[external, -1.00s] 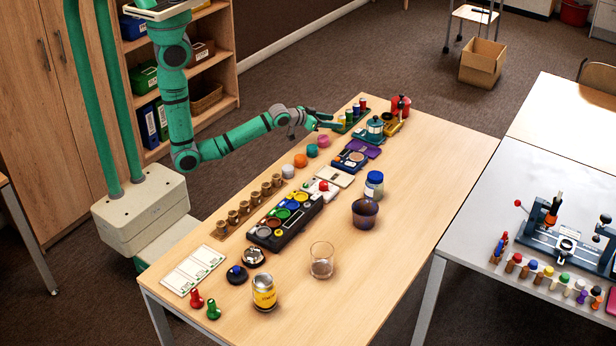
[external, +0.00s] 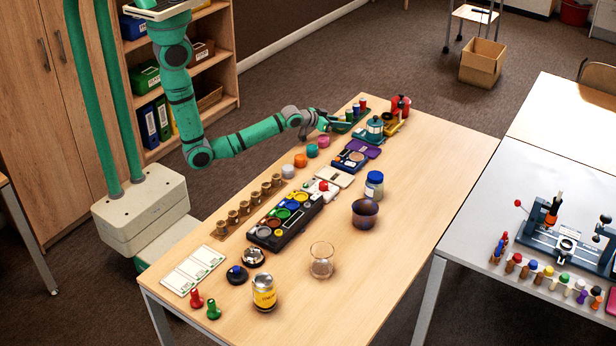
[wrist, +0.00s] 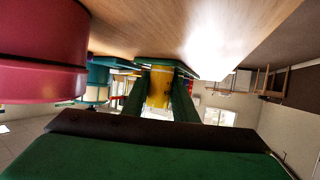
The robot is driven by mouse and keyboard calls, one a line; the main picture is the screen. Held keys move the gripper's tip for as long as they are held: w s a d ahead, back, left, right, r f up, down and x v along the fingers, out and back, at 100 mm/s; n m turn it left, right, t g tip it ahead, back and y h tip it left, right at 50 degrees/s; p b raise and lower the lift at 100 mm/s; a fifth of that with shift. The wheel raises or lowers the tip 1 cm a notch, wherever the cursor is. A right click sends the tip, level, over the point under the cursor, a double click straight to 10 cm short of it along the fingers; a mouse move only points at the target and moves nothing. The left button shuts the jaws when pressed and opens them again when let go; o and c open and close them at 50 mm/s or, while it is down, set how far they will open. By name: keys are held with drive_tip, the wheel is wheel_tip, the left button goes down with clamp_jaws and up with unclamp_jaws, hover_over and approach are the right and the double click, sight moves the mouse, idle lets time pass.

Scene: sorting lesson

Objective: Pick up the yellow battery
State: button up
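The yellow battery (wrist: 159,90) is a small upright cylinder. In the wrist view, whose picture is upside down, it stands between the two green fingers of my gripper (wrist: 160,98). The fingers lie close along both its sides; whether they touch it is unclear. It seems to stand in the green rack at the table's far end, where in the external view my gripper (external: 336,122) largely hides it. I see no sign that it is lifted.
A blue battery (external: 356,110) and a red battery (external: 363,104) stand just beyond my gripper. A pink pot (external: 323,141) and a teal pot (external: 312,151) sit nearer. A teal lidded device (external: 375,129) stands to the right.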

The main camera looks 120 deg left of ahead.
clamp_jaws()
